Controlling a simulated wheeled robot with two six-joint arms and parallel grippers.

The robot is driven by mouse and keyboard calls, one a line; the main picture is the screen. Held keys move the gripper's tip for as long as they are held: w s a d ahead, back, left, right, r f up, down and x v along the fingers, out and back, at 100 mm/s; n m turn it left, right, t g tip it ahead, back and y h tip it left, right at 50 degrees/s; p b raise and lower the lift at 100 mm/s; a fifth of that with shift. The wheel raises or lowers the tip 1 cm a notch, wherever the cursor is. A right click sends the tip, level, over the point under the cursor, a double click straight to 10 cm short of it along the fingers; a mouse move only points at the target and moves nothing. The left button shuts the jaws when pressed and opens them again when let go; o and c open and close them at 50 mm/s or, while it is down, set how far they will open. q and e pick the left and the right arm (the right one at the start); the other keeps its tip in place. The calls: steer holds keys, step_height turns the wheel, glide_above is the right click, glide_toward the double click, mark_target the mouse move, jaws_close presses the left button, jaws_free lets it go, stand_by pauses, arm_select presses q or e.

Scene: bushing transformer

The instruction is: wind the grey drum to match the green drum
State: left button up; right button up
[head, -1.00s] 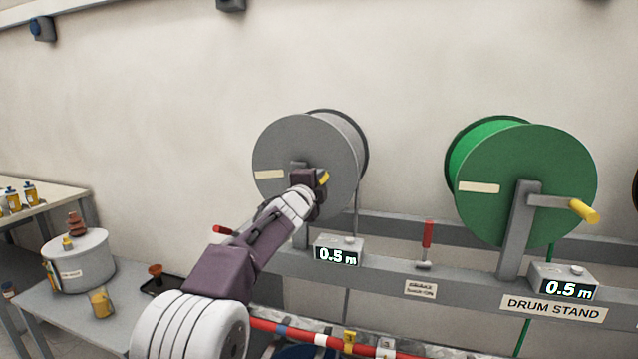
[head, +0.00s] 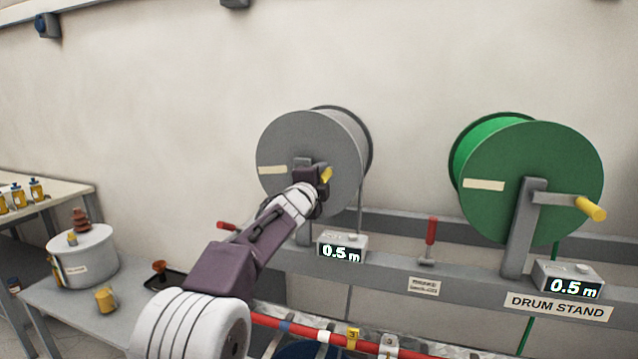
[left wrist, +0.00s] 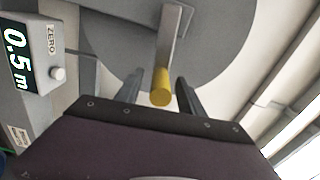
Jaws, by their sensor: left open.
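The grey drum (head: 300,150) is on the drum stand at centre, with a pale label on its left side. Its counter (head: 341,249) reads 0.5 m. My left gripper (head: 322,175) is at its yellow crank handle (head: 327,175). In the left wrist view the yellow handle (left wrist: 161,86) lies between the fingers of the open left gripper (left wrist: 158,92), with a gap on both sides. The green drum (head: 535,180) stands to the right with its crank and yellow handle (head: 591,208) pointing right. Its counter (head: 568,284) also reads 0.5 m. My right gripper is not in view.
A red-handled lever (head: 431,232) stands on the stand's rail between the drums. A red cable (head: 290,328) runs along the front below.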

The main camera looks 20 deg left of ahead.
arm_select(q)
steer(key=s+b, duration=0.1)
steer(key=s, duration=0.7)
steer(key=shift+s+a+b, duration=0.25)
steer(key=shift+s+b, duration=0.1)
steer(key=d+r+n+t+h+b, duration=0.1)
steer(key=d+r+n+t+h, duration=0.2)
steer(key=n, duration=0.5)
step_height(320, 180, down, 6)
steer(key=a+n+t+y+b, duration=0.1)
steer(key=a+n+y+b, duration=0.15)
steer(key=n, duration=0.55)
steer(key=p+x, duration=0.2)
steer(key=x, duration=0.7)
steer(key=shift+a, duration=0.1)
steer(key=shift+t, duration=0.3)
